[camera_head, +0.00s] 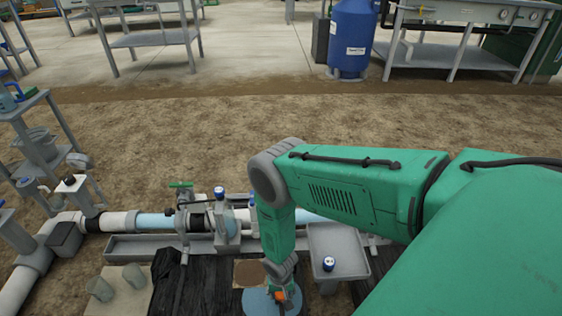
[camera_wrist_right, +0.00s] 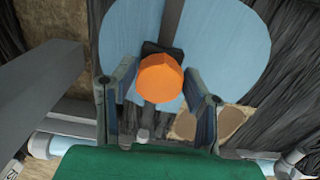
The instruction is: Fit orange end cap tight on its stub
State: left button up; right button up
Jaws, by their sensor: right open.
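The orange end cap (camera_wrist_right: 160,78) shows in the right wrist view as a faceted, rounded orange piece, with a dark piece behind it. In the head view a small orange patch (camera_head: 280,296) shows at the end of my right arm. My right gripper (camera_wrist_right: 164,92) is open, one finger on each side of the cap, with visible gaps between. It also shows low in the head view (camera_head: 284,291), pointing down over a round blue disc (camera_head: 257,302). The cap's stub cannot be made out. My left gripper is not in view.
A pipe run with valves (camera_head: 225,222) crosses behind my right gripper, above a long grey trough (camera_head: 150,246). A grey tray (camera_head: 338,250) holding a small blue-and-white item (camera_head: 329,264) stands right of the gripper. Two cups (camera_head: 100,288) stand at lower left. Dark sheeting lies around.

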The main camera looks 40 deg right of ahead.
jog(key=shift+f, duration=0.1)
jog(key=c, duration=0.5)
jog(key=m, duration=0.3)
jog(key=shift+f, duration=0.1)
jog(key=shift+o, duration=1.3)
jog(key=shift+m, duration=0.3)
jog(key=c, duration=0.6)
jog(key=m, duration=0.5)
jog(key=shift+s+m, duration=0.1)
jog(key=shift+m, duration=0.2)
